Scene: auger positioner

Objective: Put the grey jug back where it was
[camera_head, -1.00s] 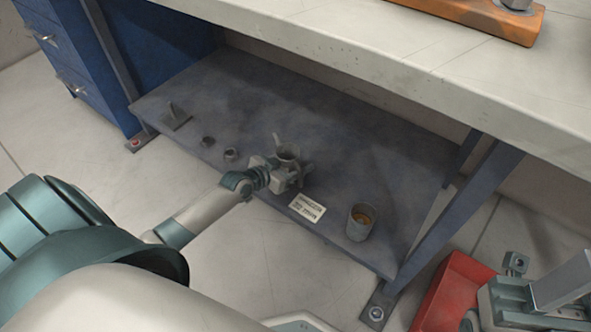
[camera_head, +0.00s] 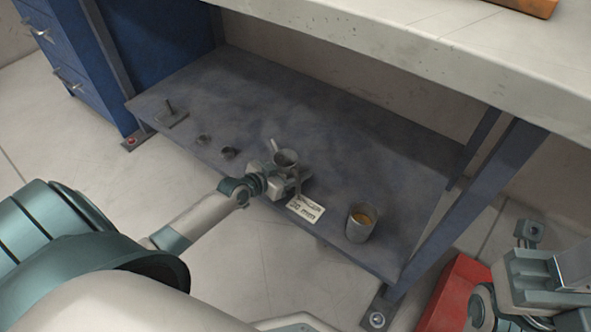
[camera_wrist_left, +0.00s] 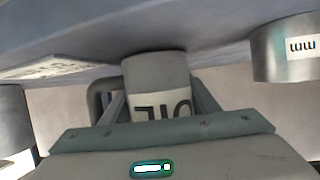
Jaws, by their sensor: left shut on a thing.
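The grey jug (camera_head: 286,158) is at the front part of the low blue-grey shelf in the head view. My left gripper (camera_head: 291,178) is shut on it from the front. In the left wrist view the jug (camera_wrist_left: 157,80) sits between the fingers, its label upside down. Whether its base touches the shelf cannot be told. A white card (camera_head: 305,208) with dark lettering lies just right of the gripper. My right gripper (camera_head: 550,268) shows partly at the lower right, cut by the frame; its opening is unclear.
On the shelf (camera_head: 330,125), a grey cup (camera_head: 361,223) with yellowish contents stands to the right. Two small dark cups (camera_head: 203,139) (camera_head: 228,153) and a plate with a post (camera_head: 172,116) are to the left. The workbench top (camera_head: 440,60) overhangs behind. A red bin (camera_head: 452,290) is at lower right.

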